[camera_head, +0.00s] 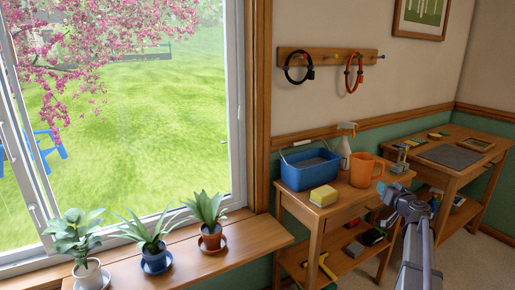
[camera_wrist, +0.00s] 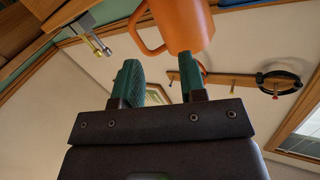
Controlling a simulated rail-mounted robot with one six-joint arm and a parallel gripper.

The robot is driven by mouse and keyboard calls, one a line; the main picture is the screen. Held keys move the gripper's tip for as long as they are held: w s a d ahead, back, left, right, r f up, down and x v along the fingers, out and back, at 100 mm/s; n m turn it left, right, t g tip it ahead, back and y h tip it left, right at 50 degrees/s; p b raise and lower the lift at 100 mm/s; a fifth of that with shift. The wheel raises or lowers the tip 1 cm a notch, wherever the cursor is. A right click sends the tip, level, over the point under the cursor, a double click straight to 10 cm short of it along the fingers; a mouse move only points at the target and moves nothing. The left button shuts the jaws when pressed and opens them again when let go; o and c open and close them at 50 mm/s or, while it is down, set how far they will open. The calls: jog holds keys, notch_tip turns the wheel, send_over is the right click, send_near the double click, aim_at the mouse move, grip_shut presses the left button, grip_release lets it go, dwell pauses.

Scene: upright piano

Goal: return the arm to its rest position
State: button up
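My gripper (camera_head: 390,192) is held in the air at the right edge of the small wooden table in the head view, with my arm reaching up from the bottom right. In the wrist view my gripper (camera_wrist: 161,83) shows two green fingers standing apart with nothing between them. The orange jug (camera_head: 361,171) stands on the table just left of the gripper. It also shows in the wrist view (camera_wrist: 181,25), beyond the fingertips; I see no contact.
The wooden table (camera_head: 322,213) also holds a blue basin (camera_head: 310,172), a yellow sponge (camera_head: 323,196) and a spray bottle (camera_head: 345,150). A second table (camera_head: 455,178) stands at the right. Potted plants (camera_head: 210,235) line the window sill. Floor (camera_head: 480,262) is clear at lower right.

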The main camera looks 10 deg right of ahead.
jog(key=s+a+f+g+y, duration=0.2)
jog(key=s+a+f+g, duration=0.2)
jog(key=a, duration=0.5)
jog(key=s+a+f+g+y, duration=0.25)
jog(key=s+a+f, duration=0.2)
jog(key=a, duration=0.35)
jog(key=s+a+f+g+y, duration=0.1)
jog(key=s+a+f+g, duration=0.3)
jog(key=a, duration=0.5)
jog(key=s+a+f+n+g+h, duration=0.25)
jog(key=s+a, duration=0.35)
jog(key=a, duration=0.3)
jog(key=s+a+f+n+g+h, duration=0.1)
jog(key=s+a+g, duration=0.3)
jog(key=s+a, duration=0.4)
notch_tip(320, 180, up, 28)
jog(key=w+a+p, duration=0.1)
jog(key=p, duration=2.7)
jog(key=shift+w+a+r, duration=0.2)
jog(key=shift+w+a, duration=0.15)
jog(key=shift+w, duration=0.05)
